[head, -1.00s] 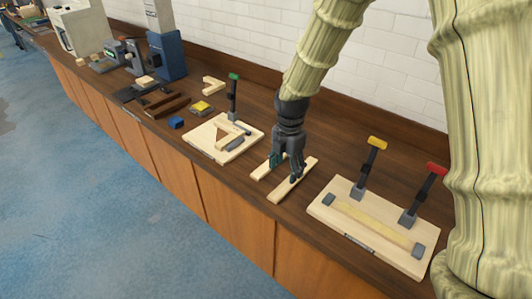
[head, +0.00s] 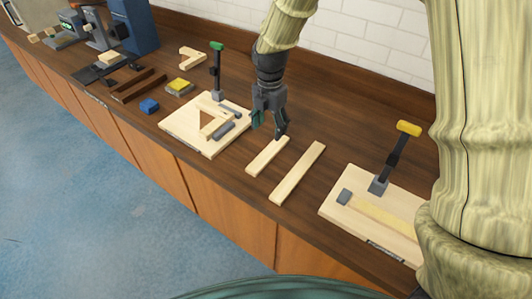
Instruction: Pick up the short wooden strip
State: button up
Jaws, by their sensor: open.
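The short wooden strip (head: 266,158) is pale and lies flat on the brown counter. A longer pale wooden strip (head: 298,173) lies beside it on the right, roughly parallel and apart from it. My gripper (head: 268,129) is open and empty, pointing down at the far end of the short strip. Its dark fingers overlap that end in the picture. Whether they touch the strip I cannot tell.
Left of the strips is a wooden fixture board (head: 203,139) with a green-handled clamp (head: 217,62). On the right is another board (head: 343,217) with a yellow-handled clamp (head: 401,145). A blue block (head: 149,106) lies further left. The counter's front edge is close.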

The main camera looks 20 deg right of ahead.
jog(key=w+f, duration=0.1)
jog(key=f, duration=0.1)
send_over(269, 152)
jog(key=f, duration=0.4)
jog(key=shift+s+a+f+p, duration=0.1)
jog(key=shift+a+f+p, duration=0.1)
jog(key=shift+p, duration=0.15)
jog(key=shift+s+f, duration=0.15)
jog(key=shift+f, duration=0.25)
jog(key=shift+d+f+p, duration=0.1)
jog(key=shift+f+p, duration=0.75)
jog(key=shift+f, duration=0.1)
jog(key=shift+w+f+p, duration=0.2)
jog(key=shift+f+p, duration=0.35)
jog(key=shift+f, duration=1.05)
jog(key=c, duration=1.1)
